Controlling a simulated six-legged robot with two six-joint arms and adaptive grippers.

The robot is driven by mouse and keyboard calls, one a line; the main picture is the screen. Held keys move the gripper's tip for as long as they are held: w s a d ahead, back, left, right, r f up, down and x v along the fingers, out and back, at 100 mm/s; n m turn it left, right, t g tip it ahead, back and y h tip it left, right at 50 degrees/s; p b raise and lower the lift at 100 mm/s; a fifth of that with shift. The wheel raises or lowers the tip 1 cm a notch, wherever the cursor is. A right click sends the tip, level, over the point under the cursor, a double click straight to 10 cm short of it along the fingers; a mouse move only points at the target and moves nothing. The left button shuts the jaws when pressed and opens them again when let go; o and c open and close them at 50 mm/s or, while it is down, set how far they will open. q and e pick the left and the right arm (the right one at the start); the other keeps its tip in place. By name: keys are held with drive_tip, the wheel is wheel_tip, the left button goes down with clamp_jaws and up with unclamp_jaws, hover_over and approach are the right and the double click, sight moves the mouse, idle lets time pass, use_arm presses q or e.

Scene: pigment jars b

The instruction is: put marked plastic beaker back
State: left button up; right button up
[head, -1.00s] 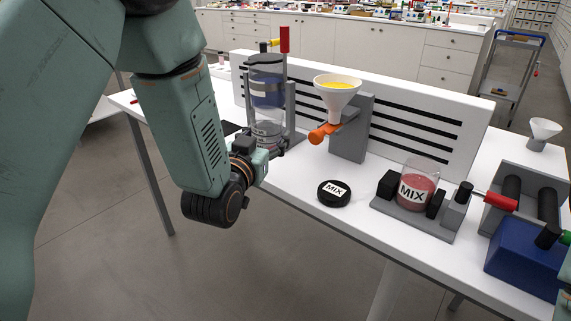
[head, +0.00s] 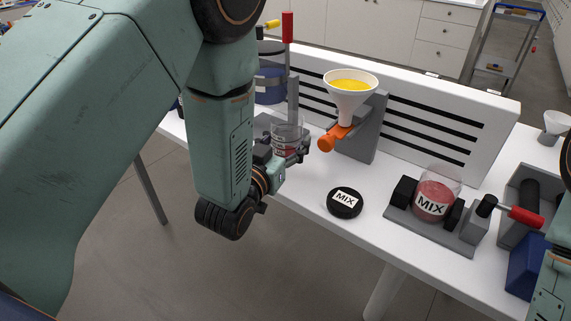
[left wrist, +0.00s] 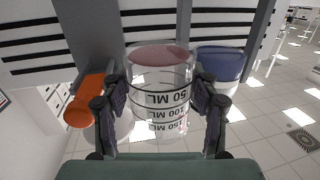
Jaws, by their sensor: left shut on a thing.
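My left gripper (head: 287,153) is shut around the marked plastic beaker (head: 287,132). The beaker is clear, with a little pink at its base. In the left wrist view, which appears inverted, the beaker (left wrist: 160,95) sits between both fingers (left wrist: 160,105), its ML marks upside down. In the head view the beaker is upright, in front of the blue-filled dispenser (head: 270,85) and left of the funnel's orange valve (head: 334,138). Whether it touches the table is unclear. My right gripper is not visible.
A white funnel (head: 351,105) with yellow powder hangs on a grey stand. A black MIX lid (head: 345,202) lies on the white table. A red-filled MIX jar (head: 436,196) sits in a clamp with a red handle (head: 525,217).

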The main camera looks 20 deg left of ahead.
use_arm(q)
drive_tip(key=shift+d+f, duration=0.35)
drive_tip(key=shift+f, duration=0.4)
drive_tip(key=f, duration=0.1)
drive_tip(key=a+f, duration=0.2)
drive_tip(key=f, duration=0.1)
drive_tip(key=shift+s+b, duration=0.15)
drive_tip(key=shift+b, duration=0.25)
drive_tip(key=shift+d+f, duration=0.25)
drive_tip(key=shift+d+r, duration=0.1)
drive_tip(key=shift+d, duration=0.45)
drive_tip(key=shift+a+f, duration=0.2)
drive_tip(key=shift+a, duration=0.3)
drive_tip(key=o, duration=0.8)
drive_tip(key=shift+a, duration=0.2)
drive_tip(key=o, duration=0.3)
drive_tip(key=shift+d, duration=0.55)
drive_tip(key=shift+o, duration=0.2)
drive_tip(key=shift+a, duration=0.45)
drive_tip(key=shift+r, duration=0.2)
drive_tip(key=s+a, duration=0.1)
drive_tip(key=s, duration=1)
drive_tip(key=shift+s+a+r, duration=0.15)
drive_tip(key=shift+s+r, duration=0.05)
drive_tip(key=shift+s, duration=0.1)
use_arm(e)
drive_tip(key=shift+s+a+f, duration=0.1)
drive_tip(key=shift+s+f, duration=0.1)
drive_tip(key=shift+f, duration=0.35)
